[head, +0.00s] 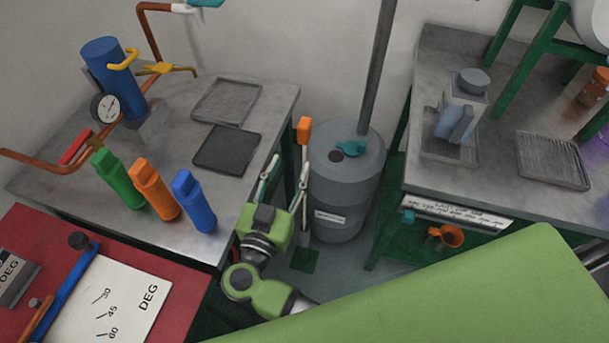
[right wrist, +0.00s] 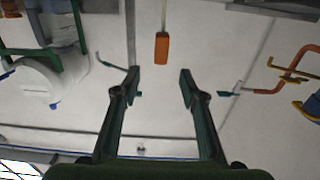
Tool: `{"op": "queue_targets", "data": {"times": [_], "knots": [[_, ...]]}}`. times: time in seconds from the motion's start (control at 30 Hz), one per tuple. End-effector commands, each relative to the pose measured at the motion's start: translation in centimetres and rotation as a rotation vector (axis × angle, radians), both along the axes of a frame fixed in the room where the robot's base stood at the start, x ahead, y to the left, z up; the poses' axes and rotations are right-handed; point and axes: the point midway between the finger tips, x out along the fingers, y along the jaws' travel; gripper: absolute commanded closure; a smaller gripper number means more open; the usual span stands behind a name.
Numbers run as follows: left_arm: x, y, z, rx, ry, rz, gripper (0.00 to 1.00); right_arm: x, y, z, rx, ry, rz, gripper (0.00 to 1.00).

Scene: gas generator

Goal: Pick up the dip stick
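The dip stick has an orange handle (head: 304,130) in the head view, in front of the grey barrel's upper left edge. Its lower part is hidden behind my right gripper's fingers. In the right wrist view the orange handle (right wrist: 162,48) shows with a thin rod running to the top edge of the picture. My right gripper (head: 287,162) is open, with its fingers pointing up just below the handle in the head view. In the right wrist view the gap between the fingertips (right wrist: 159,82) is empty, and the handle appears beyond it. My left gripper is not in view.
The grey barrel (head: 345,190) has a teal fitting (head: 351,148) on top. The left table (head: 185,125) holds green, orange and blue bottles, two trays and a blue cylinder (head: 112,75). The right table (head: 500,95) holds a grey container (head: 460,110). An orange funnel (head: 447,236) hangs below it.

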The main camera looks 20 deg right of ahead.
Motion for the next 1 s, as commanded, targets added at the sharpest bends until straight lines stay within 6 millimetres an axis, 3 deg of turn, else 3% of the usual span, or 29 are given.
{"op": "queue_targets", "data": {"times": [0.3,0.57,0.8,1.0], "knots": [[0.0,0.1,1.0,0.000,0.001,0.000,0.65,5.1,-3.5,0.4,-0.004,-0.006,-0.001,0.61],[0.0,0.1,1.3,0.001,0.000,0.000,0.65,6.8,-4.6,0.4,-0.002,-0.005,-0.001,0.61],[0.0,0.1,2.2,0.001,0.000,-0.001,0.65,9.8,-6.4,0.8,-0.003,-0.006,-0.001,0.61],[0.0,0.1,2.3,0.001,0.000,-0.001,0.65,10.7,-7.0,0.6,0.000,-0.004,0.000,0.61]]}}
